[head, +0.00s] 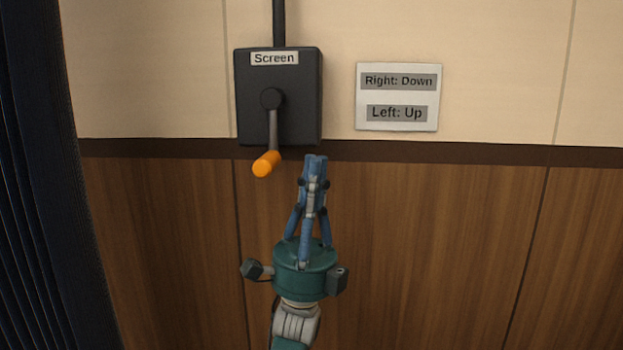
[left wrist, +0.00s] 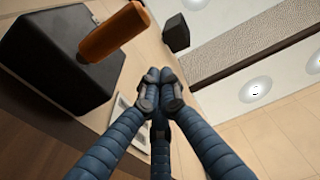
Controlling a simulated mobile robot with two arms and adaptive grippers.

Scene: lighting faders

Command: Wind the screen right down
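A black winder box (head: 309,110) labelled "Screen" is fixed on the wall. Its grey crank arm (head: 273,128) hangs straight down from the hub and ends in an orange handle (head: 266,164). My left gripper (head: 316,158) is just right of the handle in the head view, apart from it in the picture, its blue fingers pointing up and drawn together with nothing seen between them. In the left wrist view the orange handle (left wrist: 112,35) and black box (left wrist: 50,62) are at upper left, and the fingertips (left wrist: 160,77) meet. The screen itself and my right gripper are not seen.
A white sign (head: 398,97) right of the box reads "Right: Down" and "Left: Up". A dark rail (head: 480,152) runs along the wall above wood panelling (head: 440,250). A dark ribbed surface (head: 35,200) stands at the left edge.

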